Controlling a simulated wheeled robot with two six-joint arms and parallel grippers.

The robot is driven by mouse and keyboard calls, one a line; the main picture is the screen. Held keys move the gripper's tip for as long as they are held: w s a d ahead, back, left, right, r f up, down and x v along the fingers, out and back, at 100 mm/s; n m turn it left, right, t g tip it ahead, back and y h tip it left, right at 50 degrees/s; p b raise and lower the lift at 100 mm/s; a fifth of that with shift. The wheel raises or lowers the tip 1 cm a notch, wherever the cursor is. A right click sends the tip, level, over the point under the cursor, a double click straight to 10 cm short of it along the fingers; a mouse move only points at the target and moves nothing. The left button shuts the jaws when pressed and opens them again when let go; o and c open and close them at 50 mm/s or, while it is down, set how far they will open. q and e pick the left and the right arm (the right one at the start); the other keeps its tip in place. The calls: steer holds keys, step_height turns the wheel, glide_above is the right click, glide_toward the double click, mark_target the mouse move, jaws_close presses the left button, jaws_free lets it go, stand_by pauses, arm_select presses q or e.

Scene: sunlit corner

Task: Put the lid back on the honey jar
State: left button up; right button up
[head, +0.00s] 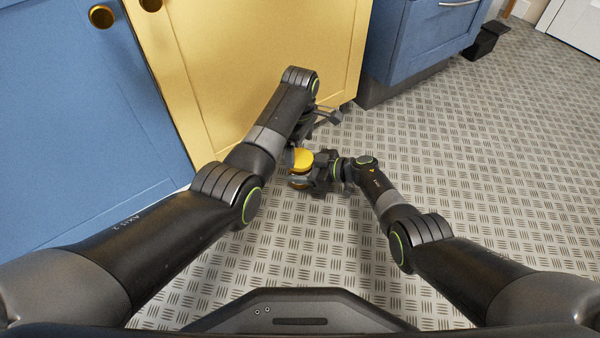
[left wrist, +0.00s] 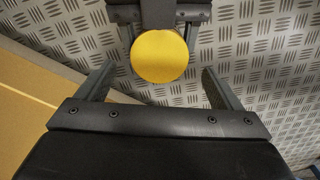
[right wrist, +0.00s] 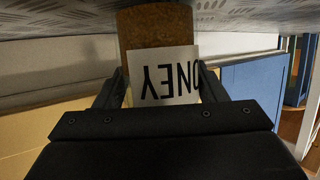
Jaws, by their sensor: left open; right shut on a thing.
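The honey jar (right wrist: 158,30) is amber-brown with a white label (right wrist: 165,78), seen upside down in the right wrist view. My right gripper (right wrist: 163,88) is shut on the jar's sides and holds it above the floor. The round yellow lid (head: 303,158) is at the jar's top in the head view; I cannot tell whether it is fully seated. It also shows face-on in the left wrist view (left wrist: 160,56). My left gripper (head: 325,118) is open and empty. In its wrist view the lid appears between and beyond its fingers, apart from them.
A yellow cabinet door (head: 260,70) stands close behind the left arm. Blue cabinets (head: 75,110) flank it. A dark object (head: 485,40) stands on the floor at the far right. The patterned metal floor (head: 480,170) is open on the right.

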mark_target(300, 157)
arm_select(q)
steer(key=shift+r, duration=0.15)
steer(key=shift+c, duration=1.4)
step_height(300, 157, up, 4)
steer(key=m, duration=0.5)
steer(key=shift+d+m, duration=0.1)
steer(key=shift+m, duration=0.2)
steer(key=shift+f, duration=0.2)
steer(key=shift+f, duration=3.95)
steer(key=c, duration=0.8)
steer(key=shift+m, duration=1.7)
